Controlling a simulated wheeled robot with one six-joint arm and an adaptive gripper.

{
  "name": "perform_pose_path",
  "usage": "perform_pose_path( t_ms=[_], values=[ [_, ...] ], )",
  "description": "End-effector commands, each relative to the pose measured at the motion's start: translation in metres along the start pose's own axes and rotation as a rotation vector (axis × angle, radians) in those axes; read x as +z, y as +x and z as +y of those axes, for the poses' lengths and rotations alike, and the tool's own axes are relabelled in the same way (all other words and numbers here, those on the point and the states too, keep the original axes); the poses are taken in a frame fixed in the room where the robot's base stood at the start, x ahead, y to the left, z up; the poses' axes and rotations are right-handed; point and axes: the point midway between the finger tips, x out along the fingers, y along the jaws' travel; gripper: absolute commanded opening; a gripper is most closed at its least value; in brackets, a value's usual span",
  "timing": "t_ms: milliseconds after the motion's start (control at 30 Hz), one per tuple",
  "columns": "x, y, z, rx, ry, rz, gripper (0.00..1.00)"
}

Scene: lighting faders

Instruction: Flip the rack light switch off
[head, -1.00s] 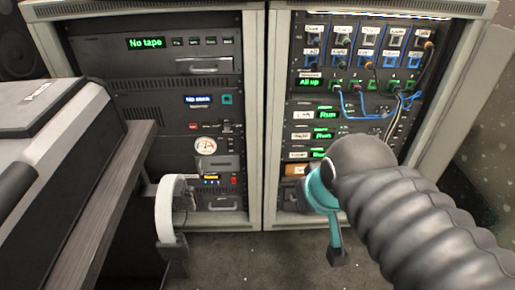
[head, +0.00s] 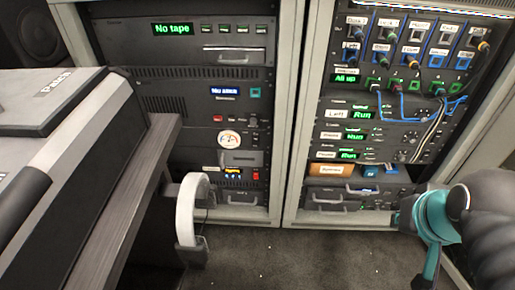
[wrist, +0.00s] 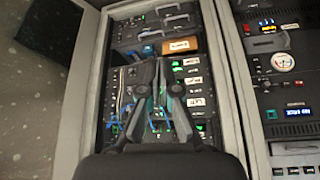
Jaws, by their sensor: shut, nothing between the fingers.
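A lit strip (head: 440,6) runs along the top of the right rack (head: 292,150). I cannot make out for certain which control is the rack light switch. A small red switch (head: 256,175) sits low in the left rack (head: 88,40), beside a small lit display (head: 232,172). My gripper (wrist: 160,68) is shut and empty in the wrist view, its dark fingers with teal sides meeting in front of the right rack's panels. In the head view my arm is at the lower right, and the fingertips cannot be made out.
A grey desk or console (head: 70,130) fills the left side. White headphones (head: 188,205) hang at its edge, in front of the left rack. Blue patch cables (head: 400,118) loop from the right rack. The dark carpet (head: 300,255) before the racks is clear.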

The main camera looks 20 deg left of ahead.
Motion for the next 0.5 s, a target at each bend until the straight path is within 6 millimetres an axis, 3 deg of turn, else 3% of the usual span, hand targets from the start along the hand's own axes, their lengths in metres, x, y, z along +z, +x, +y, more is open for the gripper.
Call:
perform_pose_path(
  t_ms=[167, 300, 500],
  values=[
    [-0.028, 0.033, -0.034, -0.09, -0.049, 0.077, 0.0],
    [-0.065, 0.073, -0.088, -0.204, -0.09, 0.196, 0.0],
    [-0.1, 0.126, -0.169, -0.322, -0.103, 0.37, 0.0]
  ],
)
